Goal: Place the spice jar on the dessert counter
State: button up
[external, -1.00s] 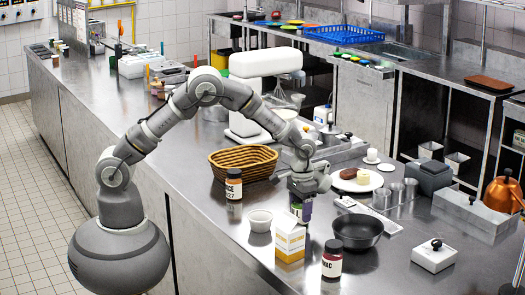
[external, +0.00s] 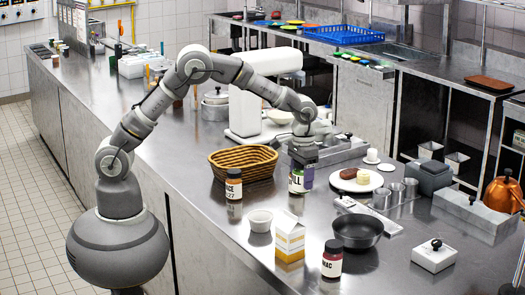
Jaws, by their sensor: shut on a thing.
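My gripper (external: 302,164) points down over the middle of the steel counter (external: 232,215) and is shut on a spice jar (external: 297,183). The jar is upright, with a white label ending in "LL" and green and purple parts. Its top is hidden by my gripper. It appears to hang above the counter, right of the wicker basket and behind the carton. A white plate (external: 376,186) with small cakes lies to its right. No sign in view names the dessert counter.
A wicker basket (external: 243,164), a dark-lidded jar (external: 233,185), a white bowl (external: 260,220), a carton (external: 290,238), another jar (external: 332,260) and a dark pan (external: 357,231) stand nearby. Metal cups (external: 396,193) stand right of the plate. The counter's front left is clear.

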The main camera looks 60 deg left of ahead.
jog(key=r, duration=0.4)
jog(key=shift+w+a, duration=0.1)
jog(key=shift+a, duration=0.3)
jog(key=w+a+n+p, duration=0.15)
jog(key=a+n, duration=0.85)
jog(key=a, duration=2.7)
jog(key=s+a+n+p, duration=0.1)
jog(key=s+a+n, duration=0.3)
jog(key=s+a, duration=0.55)
jog(key=s+a+n+p, duration=0.1)
jog(key=s+a+n, duration=0.35)
jog(key=a, duration=0.85)
notch_tip(320, 180, down, 10)
jog(key=s+m, duration=0.1)
jog(key=m, duration=0.1)
jog(key=shift+n, duration=0.25)
jog(key=w+a, duration=0.3)
jog(key=w+a+f+b, duration=0.1)
jog(key=w+a, duration=0.6)
jog(key=w, duration=0.1)
jog(key=shift+a+f+b, duration=0.2)
jog(key=shift+a+b, duration=0.15)
jog(key=shift+a, duration=0.05)
jog(key=shift+w+f+b, duration=0.15)
jog(key=shift+f+b, duration=0.45)
jog(key=shift+f, duration=1.15)
jog(key=shift+f, duration=0.1)
